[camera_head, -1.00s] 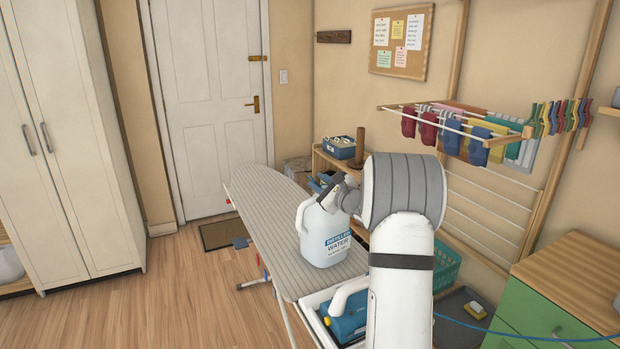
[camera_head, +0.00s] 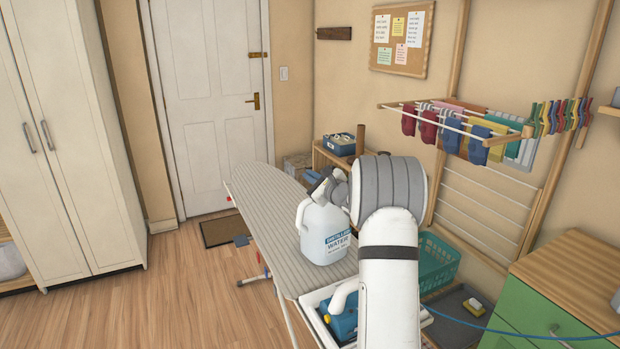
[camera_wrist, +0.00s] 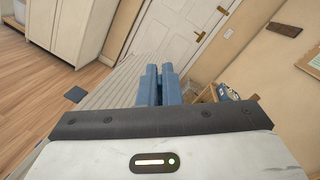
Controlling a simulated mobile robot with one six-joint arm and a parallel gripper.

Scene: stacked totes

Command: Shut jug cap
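The white jug (camera_head: 325,246) with a blue "Distilled Water" label stands upright on the grey striped ironing board (camera_head: 262,207). Its handle is on the left side. My gripper (camera_head: 320,187) is right over the jug's top in the head view and covers the neck, so I cannot see the cap or whether it touches. In the wrist view, the two blue fingers of my gripper (camera_wrist: 161,82) are side by side with hardly any gap, and nothing shows between them. The jug does not show in the wrist view.
A green basket (camera_head: 437,262) and a green drawer cabinet (camera_head: 540,310) are at right. A wooden shelf with a blue box (camera_head: 340,146) stands behind. The board's far part is clear.

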